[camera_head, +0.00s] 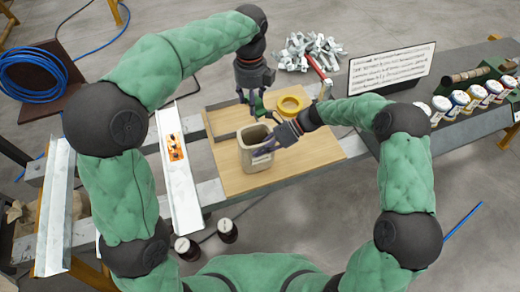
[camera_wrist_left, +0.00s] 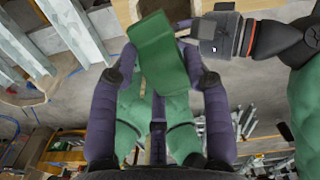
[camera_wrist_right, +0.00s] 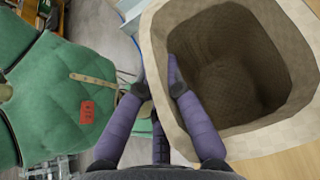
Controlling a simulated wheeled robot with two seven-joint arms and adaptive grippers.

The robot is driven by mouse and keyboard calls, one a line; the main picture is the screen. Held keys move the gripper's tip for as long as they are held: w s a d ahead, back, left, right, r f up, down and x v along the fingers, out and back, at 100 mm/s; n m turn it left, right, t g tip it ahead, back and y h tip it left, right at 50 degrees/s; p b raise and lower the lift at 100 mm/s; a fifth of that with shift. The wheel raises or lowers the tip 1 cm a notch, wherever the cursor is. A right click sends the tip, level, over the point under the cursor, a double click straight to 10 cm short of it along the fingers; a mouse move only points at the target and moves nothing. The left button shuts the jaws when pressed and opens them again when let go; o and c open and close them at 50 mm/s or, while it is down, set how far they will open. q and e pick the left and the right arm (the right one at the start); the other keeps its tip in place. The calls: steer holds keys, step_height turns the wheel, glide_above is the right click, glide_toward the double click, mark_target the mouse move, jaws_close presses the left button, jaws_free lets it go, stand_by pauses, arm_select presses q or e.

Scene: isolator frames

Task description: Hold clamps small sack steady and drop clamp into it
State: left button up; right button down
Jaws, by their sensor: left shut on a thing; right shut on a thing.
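The small sack (camera_head: 256,158) is a beige, open-topped bag standing upright on the wooden board. My right gripper (camera_head: 284,140) is shut on its near right rim. In the right wrist view one finger is inside the sack (camera_wrist_right: 240,138) and the other outside, with the rim between; the visible inside looks empty. My left gripper (camera_head: 254,98) is shut on a green clamp (camera_head: 261,108), above and behind the sack. The clamp (camera_wrist_left: 158,52) fills the space between the fingers in the left wrist view. The sack's lower right side is partly hidden by my right gripper.
A pile of metal clamps (camera_head: 309,52), a text sign (camera_head: 391,68) and several jars (camera_head: 460,98) stand farther back and right.

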arm_select(q)
step_height(320, 180, down, 12)
steer(key=shift+r, duration=0.2)
stand_by(1.4)
steer(key=o, duration=1.5)
steer(key=shift+d, duration=0.1)
